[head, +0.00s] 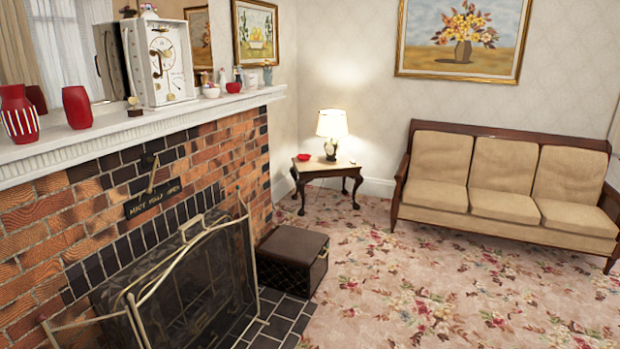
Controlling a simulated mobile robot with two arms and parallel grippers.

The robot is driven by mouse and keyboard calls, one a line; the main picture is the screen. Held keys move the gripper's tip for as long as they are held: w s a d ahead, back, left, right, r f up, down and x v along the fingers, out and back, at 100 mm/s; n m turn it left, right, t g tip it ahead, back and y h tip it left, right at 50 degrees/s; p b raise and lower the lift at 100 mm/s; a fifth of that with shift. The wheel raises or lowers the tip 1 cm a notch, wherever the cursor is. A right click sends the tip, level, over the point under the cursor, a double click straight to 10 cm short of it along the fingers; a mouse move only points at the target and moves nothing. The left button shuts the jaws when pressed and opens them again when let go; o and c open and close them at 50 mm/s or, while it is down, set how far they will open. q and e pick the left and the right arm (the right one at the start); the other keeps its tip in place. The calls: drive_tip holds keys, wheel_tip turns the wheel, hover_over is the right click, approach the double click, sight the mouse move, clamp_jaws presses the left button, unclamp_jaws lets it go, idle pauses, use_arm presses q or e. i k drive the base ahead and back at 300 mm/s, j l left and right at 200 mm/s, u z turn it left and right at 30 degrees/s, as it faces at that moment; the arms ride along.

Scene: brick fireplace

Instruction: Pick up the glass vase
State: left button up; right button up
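Several vase-like things stand on the white mantel (110,132) at the left. A red vase with white stripes (19,114) is at the near end, and a plain red vase (77,107) stands a little to its right. At the far end is a small greyish vase-like item (267,75), too small to tell its material. I cannot tell for sure which of these is the glass vase. Neither of my grippers shows in the head view.
A white clock (160,62) and small ornaments share the mantel. Below are a fireplace screen (190,285) and a dark box (291,261). A lamp table (328,170) and tan sofa (503,185) stand farther back. The flowered carpet (400,290) is clear.

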sight(267, 76)
drive_tip(key=i, duration=2.65)
